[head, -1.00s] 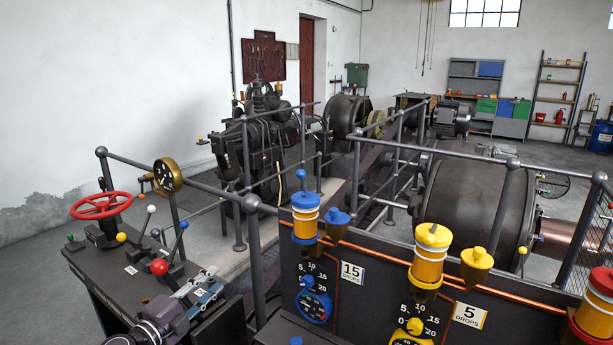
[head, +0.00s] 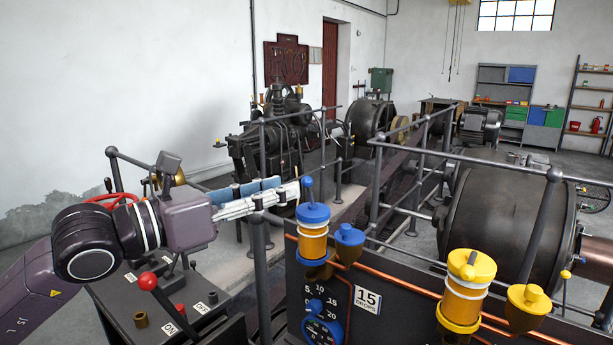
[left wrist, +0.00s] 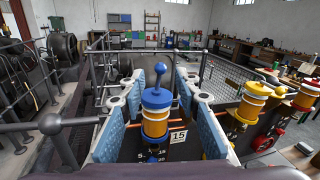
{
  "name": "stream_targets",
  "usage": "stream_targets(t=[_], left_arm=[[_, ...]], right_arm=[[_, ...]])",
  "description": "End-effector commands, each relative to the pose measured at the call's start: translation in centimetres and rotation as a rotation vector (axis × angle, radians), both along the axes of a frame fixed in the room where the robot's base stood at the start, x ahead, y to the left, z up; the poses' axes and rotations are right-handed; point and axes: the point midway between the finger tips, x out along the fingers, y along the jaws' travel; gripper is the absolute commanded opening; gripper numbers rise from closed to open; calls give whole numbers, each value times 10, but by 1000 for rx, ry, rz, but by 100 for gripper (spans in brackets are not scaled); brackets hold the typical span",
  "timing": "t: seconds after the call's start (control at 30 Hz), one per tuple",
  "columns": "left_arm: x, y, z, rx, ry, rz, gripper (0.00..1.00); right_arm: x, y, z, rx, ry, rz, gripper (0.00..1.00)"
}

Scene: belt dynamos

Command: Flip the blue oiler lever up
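The blue oiler (head: 314,236) has a blue cap over an amber glass body and stands on the dark panel, above a blue dial (head: 322,331) and beside a "15 drops" label (head: 367,300). Its blue lever (head: 309,188), with a ball end, stands up from the cap; it also shows in the left wrist view (left wrist: 159,73). My left gripper (head: 290,192) is open, its fingertips just left of the lever in the head view. In the left wrist view, its blue-padded fingers flank the oiler and lever without visible contact. My right gripper is out of view.
A blue funnel cup (head: 348,246) sits close right of the oiler. Grey railings (head: 262,255) rise behind and left. A desk with a red-knobbed lever (head: 148,281) lies below my left arm.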

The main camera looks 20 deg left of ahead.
Motion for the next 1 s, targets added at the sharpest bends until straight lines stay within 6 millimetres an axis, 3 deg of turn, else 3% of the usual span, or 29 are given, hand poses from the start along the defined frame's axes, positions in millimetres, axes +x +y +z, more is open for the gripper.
stream_targets(t=[0.2,0.5,0.9,1.0], left_arm=[[21,-15,6,-5,1,-4,30],[46,-33,3,-2,0,-4,30],[52,-37,0,0,0,-4,30],[52,-37,0,-1,1,-4,21]], right_arm=[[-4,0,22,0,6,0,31],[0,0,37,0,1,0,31],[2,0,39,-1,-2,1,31],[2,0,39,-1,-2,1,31]])
